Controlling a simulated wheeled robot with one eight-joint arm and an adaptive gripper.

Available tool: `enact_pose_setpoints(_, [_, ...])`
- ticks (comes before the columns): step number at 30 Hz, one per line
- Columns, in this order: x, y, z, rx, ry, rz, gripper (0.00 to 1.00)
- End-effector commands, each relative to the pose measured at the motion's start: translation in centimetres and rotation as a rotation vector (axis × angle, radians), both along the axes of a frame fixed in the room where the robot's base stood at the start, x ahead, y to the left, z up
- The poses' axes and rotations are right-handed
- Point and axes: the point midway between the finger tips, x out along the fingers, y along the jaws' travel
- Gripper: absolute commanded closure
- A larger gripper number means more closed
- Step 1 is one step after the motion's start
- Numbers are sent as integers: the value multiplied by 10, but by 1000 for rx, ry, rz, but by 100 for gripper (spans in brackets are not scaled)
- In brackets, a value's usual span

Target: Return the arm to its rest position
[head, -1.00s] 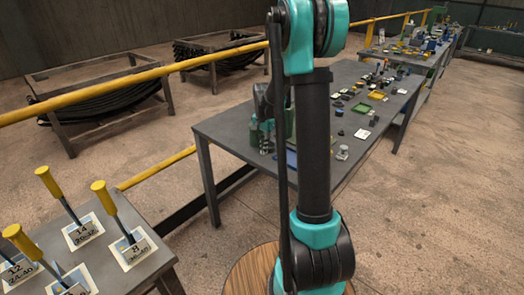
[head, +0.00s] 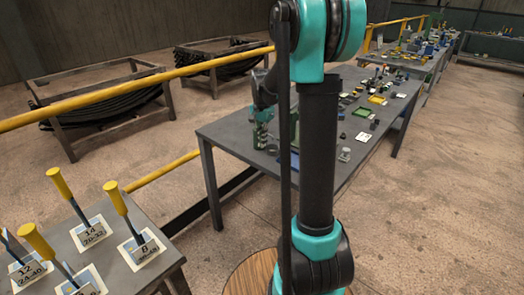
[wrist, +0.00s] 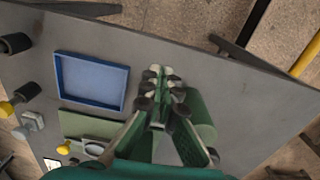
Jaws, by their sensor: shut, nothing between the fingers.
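My arm stands upright in the middle of the head view, with teal joints and a dark link. My gripper (wrist: 158,76) is in the wrist view, its green fingers together with nothing between them. It is over the grey work table (wrist: 215,62), beside a shallow blue tray (wrist: 92,82) on its left. A green cylinder (wrist: 204,112) shows just right of the fingers, partly hidden by them; I cannot tell whether they touch. In the head view, the arm's far end is over the near end of the table (head: 222,140), partly hidden behind my own link.
Small parts and a yellow tray (head: 377,100) lie farther along the table. At the lower left, a stand (head: 165,262) holds yellow-handled tools and number cards. A yellow rail (head: 150,78) runs across the left, before two dark racks. Floor right of the table is clear.

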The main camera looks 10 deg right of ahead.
Motion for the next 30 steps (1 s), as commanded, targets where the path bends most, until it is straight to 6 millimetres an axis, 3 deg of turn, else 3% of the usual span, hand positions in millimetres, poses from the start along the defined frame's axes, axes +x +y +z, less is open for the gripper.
enact_pose_setpoints(6, [0, 0, 24, 0, 0, 0, 100])
enact_pose_setpoints(11, [-14, 1, 26, 0, -17, 41, 100])
enact_pose_setpoints(14, [-39, 4, 20, -4, -52, 124, 100])
enact_pose_setpoints(20, [-111, 10, -2, -29, -151, 367, 100])
enact_pose_setpoints(27, [-199, 15, -40, -90, -266, 655, 100])
enact_pose_setpoints(30, [-227, 16, -55, -119, -302, 751, 100])
